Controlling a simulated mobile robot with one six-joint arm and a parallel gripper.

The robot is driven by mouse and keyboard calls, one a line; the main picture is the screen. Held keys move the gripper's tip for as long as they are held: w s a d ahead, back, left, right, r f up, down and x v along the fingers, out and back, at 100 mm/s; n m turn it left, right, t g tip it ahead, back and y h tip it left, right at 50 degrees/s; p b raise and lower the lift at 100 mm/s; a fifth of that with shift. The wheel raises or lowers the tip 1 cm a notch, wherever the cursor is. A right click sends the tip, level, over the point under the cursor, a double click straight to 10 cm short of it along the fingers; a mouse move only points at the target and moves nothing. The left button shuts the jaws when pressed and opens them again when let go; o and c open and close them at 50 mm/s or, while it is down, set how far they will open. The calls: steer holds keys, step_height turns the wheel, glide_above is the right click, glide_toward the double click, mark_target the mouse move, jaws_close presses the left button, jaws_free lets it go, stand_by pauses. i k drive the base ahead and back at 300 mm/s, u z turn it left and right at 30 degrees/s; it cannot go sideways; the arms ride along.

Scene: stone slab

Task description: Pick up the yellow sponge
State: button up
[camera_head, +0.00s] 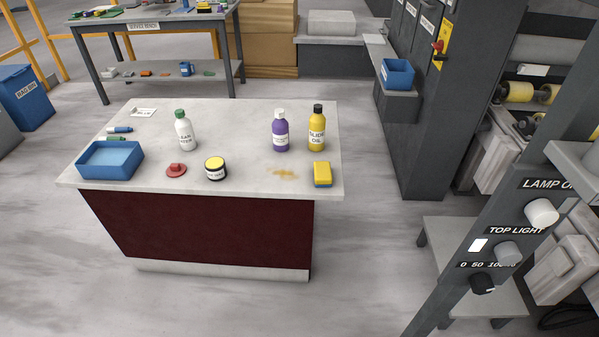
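The yellow sponge (322,169) lies on the stone slab (245,180), close to its right edge and near the front right corner. It is a small block with a yellow upper part and a blue layer at the bottom. An orange-brown smear (285,173) is on the slab just left of the sponge. My gripper is not in view.
Behind the sponge stand a yellow bottle (316,133) with a black cap and a purple bottle (280,134). A yellow-lidded jar (215,170), a red knobbed object (176,170), a white bottle (185,133) and a blue tray (109,176) sit further left. A grey post (460,240) with knobs stands right.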

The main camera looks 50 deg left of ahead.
mark_target(323, 175)
steer(key=u, duration=0.5)
steer(key=k, duration=0.3)
steer(key=u, duration=2.8)
steer(key=k, duration=0.7)
steer(key=z, duration=0.25)
steer(key=i, duration=0.65)
steer(key=z, duration=0.15)
